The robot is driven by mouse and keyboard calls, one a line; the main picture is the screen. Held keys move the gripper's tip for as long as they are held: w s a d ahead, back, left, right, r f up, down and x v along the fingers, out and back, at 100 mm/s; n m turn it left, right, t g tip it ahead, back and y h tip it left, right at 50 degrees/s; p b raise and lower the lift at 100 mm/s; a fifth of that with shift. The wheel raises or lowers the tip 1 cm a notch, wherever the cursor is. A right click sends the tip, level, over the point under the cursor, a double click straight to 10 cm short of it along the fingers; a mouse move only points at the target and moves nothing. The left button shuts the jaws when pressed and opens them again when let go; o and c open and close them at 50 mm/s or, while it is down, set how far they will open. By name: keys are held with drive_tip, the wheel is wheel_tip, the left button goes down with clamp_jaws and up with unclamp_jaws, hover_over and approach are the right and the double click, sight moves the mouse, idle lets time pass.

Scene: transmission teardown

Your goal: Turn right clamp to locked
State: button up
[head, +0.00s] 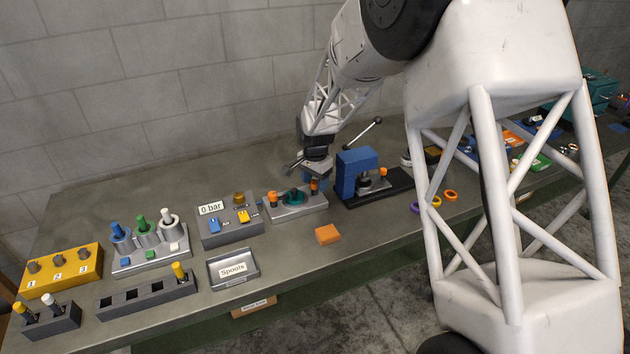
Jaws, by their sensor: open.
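The grey fixture plate (298,207) stands near the middle of the bench with a round teal part (293,196) on it. An orange clamp (273,200) stands at its left end. The right clamp (314,186), also orange, stands at its right end. My gripper (313,178) is open and points down at the right clamp. It is close over or around the clamp's top; I cannot tell whether they touch. The gripper partly hides the clamp, and I cannot read whether the clamp is locked.
A blue press (357,172) with a long lever (362,132) stands just right of the fixture. A grey "0 bar" box (230,228) stands to its left. An orange block (328,234) and a "Spools" tray (233,283) lie in front. The bench behind is clear.

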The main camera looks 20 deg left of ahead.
drive_tip(key=c, duration=0.9)
drive_tip(key=shift+c, duration=0.2)
drive_tip(key=shift+n, duration=0.3)
drive_tip(key=n, duration=0.8)
drive_tip(key=shift+n, duration=0.4)
drive_tip(key=n, duration=0.8)
drive_tip(key=shift+n, duration=0.4)
